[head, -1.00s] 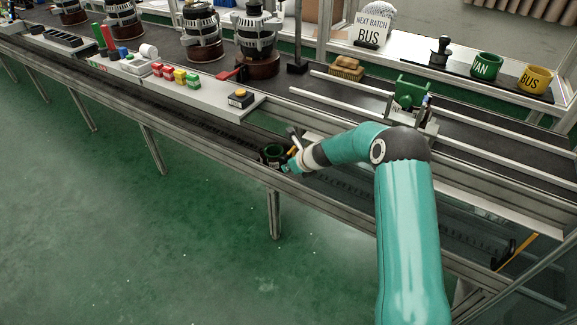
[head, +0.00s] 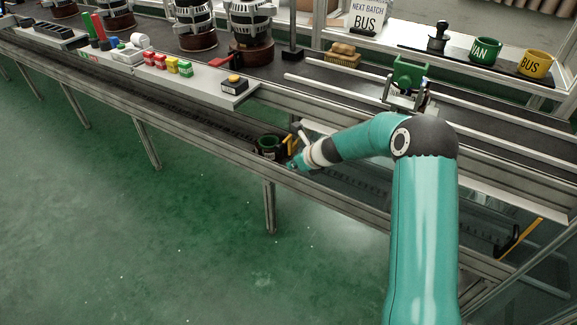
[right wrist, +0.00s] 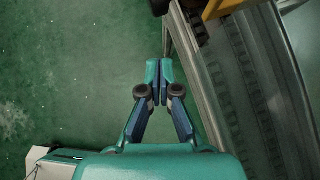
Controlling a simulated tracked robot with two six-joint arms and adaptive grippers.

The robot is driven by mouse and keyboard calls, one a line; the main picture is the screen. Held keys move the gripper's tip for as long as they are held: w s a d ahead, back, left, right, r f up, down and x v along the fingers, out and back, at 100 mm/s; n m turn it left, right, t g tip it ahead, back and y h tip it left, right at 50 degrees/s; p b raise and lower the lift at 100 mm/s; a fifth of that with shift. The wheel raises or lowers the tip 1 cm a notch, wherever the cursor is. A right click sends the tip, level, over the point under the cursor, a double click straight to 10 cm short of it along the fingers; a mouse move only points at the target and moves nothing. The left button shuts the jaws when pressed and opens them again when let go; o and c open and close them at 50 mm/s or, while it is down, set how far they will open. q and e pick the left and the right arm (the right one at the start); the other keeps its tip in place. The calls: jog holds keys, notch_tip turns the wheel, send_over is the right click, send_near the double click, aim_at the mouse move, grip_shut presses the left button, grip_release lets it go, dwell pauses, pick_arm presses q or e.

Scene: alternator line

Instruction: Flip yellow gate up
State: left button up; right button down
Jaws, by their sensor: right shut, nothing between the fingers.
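A yellow gate (head: 291,145) shows as a small yellow piece at the lower conveyor rail in the head view, beside a dark green-rimmed round holder (head: 267,148). Its angle is hard to tell, as my right wrist is close by. A yellow bar (right wrist: 219,8) shows at the top edge of the right wrist view. My right gripper (head: 291,165) is just below and in front of the gate, apart from it as far as I can see. In the right wrist view the right gripper (right wrist: 159,66) has its fingers together and empty, over the green floor. My left gripper is not in view.
A second yellow bar (head: 527,233) with a black mount is at the lower right. The conveyor rail (head: 200,143) runs beside my right gripper. A green fixture (head: 409,75) stands above my arm. Open green floor (head: 120,230) lies at the left.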

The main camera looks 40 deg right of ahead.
jog(key=v, duration=0.6)
jog(key=shift+a+f+p, duration=0.1)
jog(key=shift+p, duration=0.3)
